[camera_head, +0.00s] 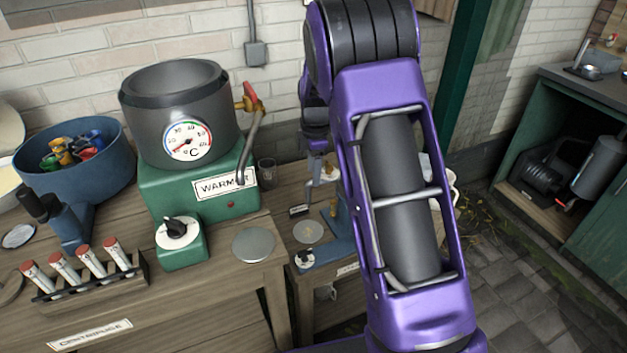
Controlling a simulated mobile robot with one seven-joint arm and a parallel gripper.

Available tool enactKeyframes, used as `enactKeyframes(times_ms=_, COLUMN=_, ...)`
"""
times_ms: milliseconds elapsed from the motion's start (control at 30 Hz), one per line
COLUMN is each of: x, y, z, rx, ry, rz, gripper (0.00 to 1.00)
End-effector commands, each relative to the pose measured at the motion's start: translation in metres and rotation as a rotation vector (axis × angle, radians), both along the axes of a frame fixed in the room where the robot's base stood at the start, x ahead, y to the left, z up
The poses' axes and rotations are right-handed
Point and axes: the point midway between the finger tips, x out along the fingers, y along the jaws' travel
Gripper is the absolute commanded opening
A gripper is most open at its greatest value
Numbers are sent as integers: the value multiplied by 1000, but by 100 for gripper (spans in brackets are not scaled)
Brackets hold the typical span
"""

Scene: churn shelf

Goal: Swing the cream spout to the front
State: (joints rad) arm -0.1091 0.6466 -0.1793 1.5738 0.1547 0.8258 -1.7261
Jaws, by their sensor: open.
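A blue device (335,245) with a small dial stands on the lower bench right of the warmer. It is partly behind my purple arm. I cannot make out a cream spout clearly; small metal parts show above the device, and the rest is hidden by the arm. My gripper (318,172) hangs from the wrist above this device, left of the large arm link. It is small in the picture and partly hidden; it appears open and empty. I cannot tell whether it touches anything.
A green warmer (160,190) carries a grey pot (200,135) with a thermometer and a red-handled tap with a bent pipe (250,140). A blue bowl (110,170), a rack of tubes (90,278) and a metal disc (253,245) share the left bench. A green cabinet (530,140) stands right.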

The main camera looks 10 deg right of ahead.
Motion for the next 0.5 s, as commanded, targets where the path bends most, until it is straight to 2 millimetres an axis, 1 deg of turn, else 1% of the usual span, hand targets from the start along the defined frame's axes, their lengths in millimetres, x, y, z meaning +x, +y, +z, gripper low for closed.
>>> enactKeyframes(times_ms=33, x=0, y=0, z=-10, rx=-1, ry=2, rz=1, gripper=55)
enactKeyframes(times_ms=200, x=3, y=0, z=-26, rx=0, ry=1, rz=0, gripper=55)
enactKeyframes(times_ms=300, x=3, y=0, z=-30, rx=0, ry=0, rz=0, gripper=55)
enactKeyframes(times_ms=500, x=3, y=0, z=-30, rx=0, ry=-1, rz=0, gripper=55)
